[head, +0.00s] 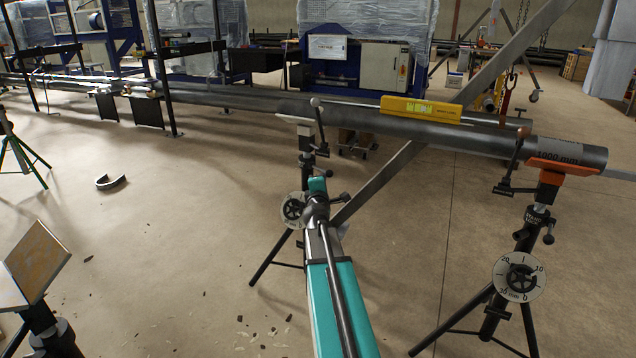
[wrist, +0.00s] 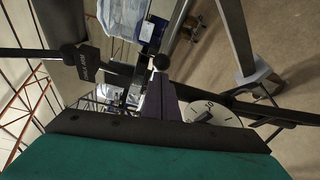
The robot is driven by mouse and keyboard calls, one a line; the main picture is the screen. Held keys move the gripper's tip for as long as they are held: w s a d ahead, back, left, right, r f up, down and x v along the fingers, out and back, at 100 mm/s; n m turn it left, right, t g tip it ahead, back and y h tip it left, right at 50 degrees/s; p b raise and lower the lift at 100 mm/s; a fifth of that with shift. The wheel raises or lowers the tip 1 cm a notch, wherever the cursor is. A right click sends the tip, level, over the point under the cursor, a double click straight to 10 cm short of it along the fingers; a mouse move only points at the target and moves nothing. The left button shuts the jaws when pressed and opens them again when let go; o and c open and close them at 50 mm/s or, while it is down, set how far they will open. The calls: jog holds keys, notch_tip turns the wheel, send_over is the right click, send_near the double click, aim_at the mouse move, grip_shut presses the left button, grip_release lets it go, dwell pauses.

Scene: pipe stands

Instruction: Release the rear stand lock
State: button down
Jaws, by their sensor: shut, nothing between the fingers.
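The farther pipe stand (head: 306,145), which I take for the rear one, has a pale top under the long pipe and a round dial (head: 293,210). A lever with a pale ball end (head: 315,102) rises beside its top. A black side knob (head: 344,171) sits lower. My gripper (head: 318,188) is shut and empty in front of this stand, partly overlapping it. The dial (wrist: 212,112) is right of the fingers.
A nearer stand (head: 522,240) with an orange top (head: 568,167) and dial stands at right. A yellow level (head: 420,109) lies on the pipe (head: 360,118). A tilted plate on a stand (head: 38,262) is at left. The floor between is mostly clear.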

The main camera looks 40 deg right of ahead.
jog(key=shift+s+d+r+h, duration=0.15)
jog(key=shift+s+d, duration=0.05)
jog(key=shift+d, duration=0.35)
jog(key=shift+s+d+r+h, duration=0.1)
jog(key=shift+s+d+h, duration=0.1)
jog(key=shift+d, duration=0.35)
jog(key=shift+w+d+f, duration=0.1)
jog(key=shift+w+d, duration=0.05)
jog(key=shift+d, duration=0.05)
jog(key=shift+f, duration=0.15)
jog(key=shift+a, duration=0.15)
jog(key=w+a+b, duration=0.2)
jog(key=w+a, duration=0.1)
jog(key=a, duration=0.2)
jog(key=s+p, duration=0.1)
jog(key=s, duration=0.9)
jog(key=shift+a+y+p, duration=0.3)
jog(key=shift+a+y, duration=0.05)
jog(key=shift+y, duration=0.1)
